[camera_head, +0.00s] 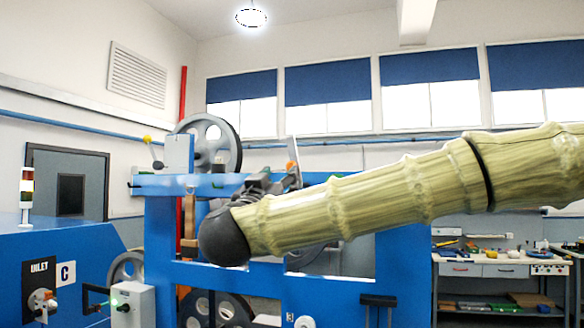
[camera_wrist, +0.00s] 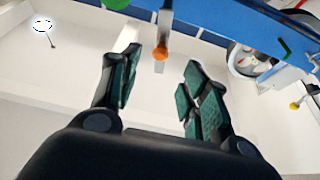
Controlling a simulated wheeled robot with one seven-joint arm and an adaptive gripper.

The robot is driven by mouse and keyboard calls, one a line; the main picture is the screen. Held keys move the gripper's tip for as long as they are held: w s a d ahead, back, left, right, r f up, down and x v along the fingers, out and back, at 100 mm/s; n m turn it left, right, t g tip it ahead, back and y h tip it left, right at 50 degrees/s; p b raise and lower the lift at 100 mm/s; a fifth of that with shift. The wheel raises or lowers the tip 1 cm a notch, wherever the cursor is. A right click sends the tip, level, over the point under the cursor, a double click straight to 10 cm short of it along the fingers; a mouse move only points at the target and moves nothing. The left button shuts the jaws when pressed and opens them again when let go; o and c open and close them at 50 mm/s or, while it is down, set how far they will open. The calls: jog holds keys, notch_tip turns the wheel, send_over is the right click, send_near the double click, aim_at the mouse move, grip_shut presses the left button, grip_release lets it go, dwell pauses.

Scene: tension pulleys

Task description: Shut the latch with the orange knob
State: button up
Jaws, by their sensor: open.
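The orange knob (camera_head: 291,166) shows in the head view just beyond my gripper, by a raised grey bar (camera_head: 293,149) above the blue frame. In the wrist view the orange knob (camera_wrist: 160,54) sits at the end of a pale latch arm (camera_wrist: 165,18) that comes from the blue beam. My gripper (camera_head: 272,182) is open and empty. In the wrist view its two dark-green padded fingers (camera_wrist: 164,62) stand apart, with the knob in the gap between their tips in the picture. I cannot tell whether the knob is between them in depth. My arm hides part of the frame.
The blue machine frame (camera_head: 165,245) carries a grey pulley wheel (camera_head: 208,145) at the upper left. A lever with a yellow knob (camera_head: 147,139) stands left of it. A blue cabinet (camera_head: 60,270) is at the left and a workbench (camera_head: 500,268) at the far right.

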aim_at(292, 162)
jog(key=shift+p+x, duration=2.3)
jog(key=shift+x, duration=2.65)
jog(key=shift+f, duration=0.1)
